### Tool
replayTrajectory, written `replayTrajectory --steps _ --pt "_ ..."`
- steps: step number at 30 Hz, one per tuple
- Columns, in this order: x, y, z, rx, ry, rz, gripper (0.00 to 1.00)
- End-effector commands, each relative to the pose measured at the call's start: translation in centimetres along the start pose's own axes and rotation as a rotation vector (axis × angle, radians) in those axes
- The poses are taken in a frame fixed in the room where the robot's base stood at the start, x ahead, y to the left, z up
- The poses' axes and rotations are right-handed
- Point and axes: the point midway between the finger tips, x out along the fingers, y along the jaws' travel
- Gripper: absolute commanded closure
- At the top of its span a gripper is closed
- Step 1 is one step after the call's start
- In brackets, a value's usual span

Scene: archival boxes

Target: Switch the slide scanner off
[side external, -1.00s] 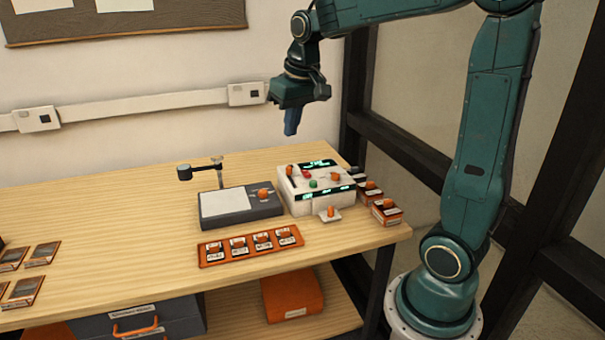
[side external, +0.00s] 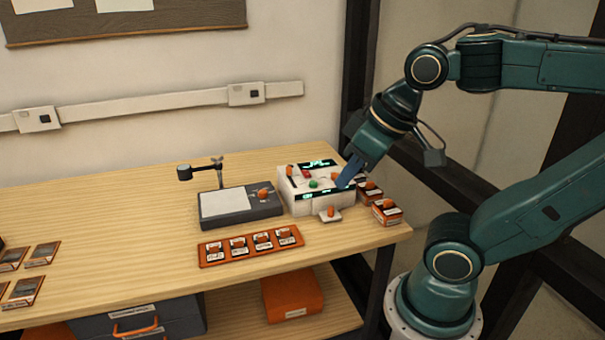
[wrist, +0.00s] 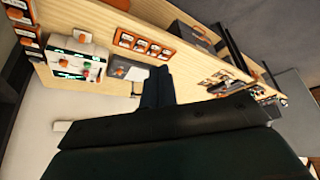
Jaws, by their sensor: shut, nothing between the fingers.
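The white device with green displays (side external: 300,205), which looks like the slide scanner, stands near the table's right end. Its top carries a red button, a green button and orange controls; the displays are lit. It also shows in the wrist view (wrist: 97,50). My gripper (side external: 346,177) is shut and empty, its blue fingers pointing down at the right part of the scanner's top. They partly cover the area around the right orange control. I cannot tell whether they touch it. The shut fingers also show in the wrist view (wrist: 157,78).
A grey light pad (side external: 240,215) with an arm stand sits left of the scanner. An orange slide tray (side external: 205,258) lies in front. A small white piece with an orange knob (side external: 330,214) is at the scanner's front. Orange-and-white boxes (side external: 387,214) stand at right. The table's left-middle is clear.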

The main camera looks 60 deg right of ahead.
Motion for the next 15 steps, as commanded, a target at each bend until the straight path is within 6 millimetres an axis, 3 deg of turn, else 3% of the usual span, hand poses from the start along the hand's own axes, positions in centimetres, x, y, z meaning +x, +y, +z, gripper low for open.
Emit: replayTrajectory --steps 15 --pt "0.0 -0.16 0.49 -0.009 0.007 -0.004 1.0"
